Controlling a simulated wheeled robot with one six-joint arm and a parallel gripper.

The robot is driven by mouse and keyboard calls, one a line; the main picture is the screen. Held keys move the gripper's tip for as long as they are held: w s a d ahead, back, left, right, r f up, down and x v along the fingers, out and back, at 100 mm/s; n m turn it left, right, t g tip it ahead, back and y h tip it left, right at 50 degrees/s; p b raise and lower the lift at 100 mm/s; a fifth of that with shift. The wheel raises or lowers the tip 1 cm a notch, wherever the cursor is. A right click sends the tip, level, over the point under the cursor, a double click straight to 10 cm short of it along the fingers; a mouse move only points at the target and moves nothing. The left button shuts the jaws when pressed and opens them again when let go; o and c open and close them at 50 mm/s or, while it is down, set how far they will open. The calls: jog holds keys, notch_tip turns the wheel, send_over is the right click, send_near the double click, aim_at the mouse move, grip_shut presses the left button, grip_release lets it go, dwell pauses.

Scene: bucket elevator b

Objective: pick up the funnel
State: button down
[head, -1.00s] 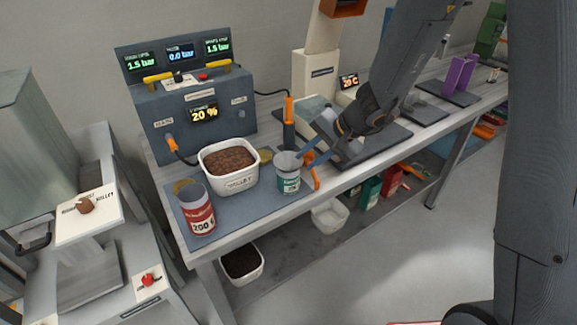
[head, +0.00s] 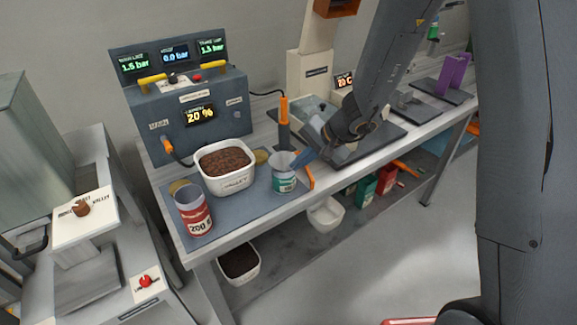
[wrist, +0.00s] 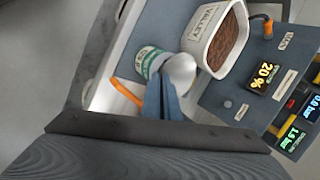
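The can's label also shows in the wrist view (wrist: 147,62). My gripper (head: 297,159) points down and left at the can's rim, its blue fingers overlapping the rim in the picture. In the wrist view, the fingers (wrist: 160,82) lie close together beside the can's mouth. Whether they touch it, or hold anything, is hidden.
A white tub of brown pellets (head: 226,182) stands left of the can, and a red-labelled can (head: 195,212) at the mat's front left. An orange-topped upright tool (head: 283,112) stands behind. The control box (head: 200,110) backs the bench.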

jog(key=shift+r, duration=0.1)
notch_tip(320, 180, up, 18)
jog(key=p, duration=0.5)
jog(key=shift+r+p, duration=0.2)
jog(key=shift+p, duration=0.2)
dwell(0.6)
